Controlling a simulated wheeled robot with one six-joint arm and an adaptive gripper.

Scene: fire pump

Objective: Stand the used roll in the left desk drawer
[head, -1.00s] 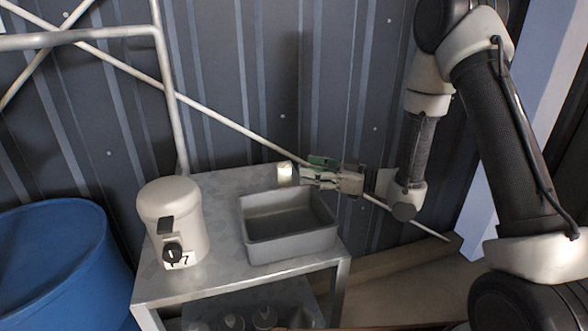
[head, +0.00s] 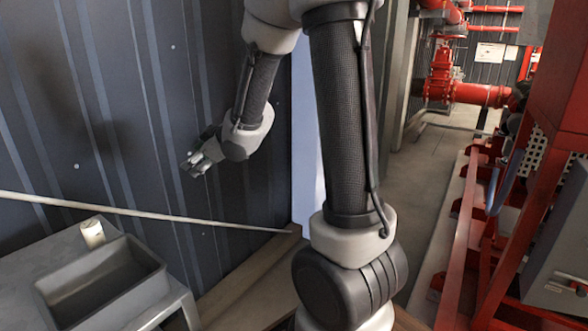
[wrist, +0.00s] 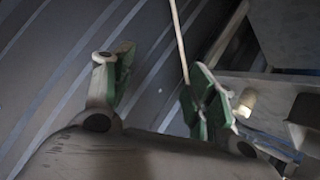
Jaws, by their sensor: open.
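A small cream roll (head: 92,233) stands upright on the metal table (head: 30,255), just behind the grey tray. A pale shape in the wrist view (wrist: 246,102), at the right beside my finger, looks like the same roll. My gripper (head: 192,167) is in the air in front of the dark corrugated wall, above and to the right of the roll and apart from it. Its green-padded fingers (wrist: 160,80) are spread in the wrist view with nothing between them. No desk or drawer shows in these views.
The open grey tray (head: 140,265) looks empty. A thin pale rod (head: 170,216) slants along the wall behind the table. Red framework (head: 480,225) and a grey cabinet (head: 560,250) stand at the right. A strip of bare floor (head: 425,200) runs back between wall and framework.

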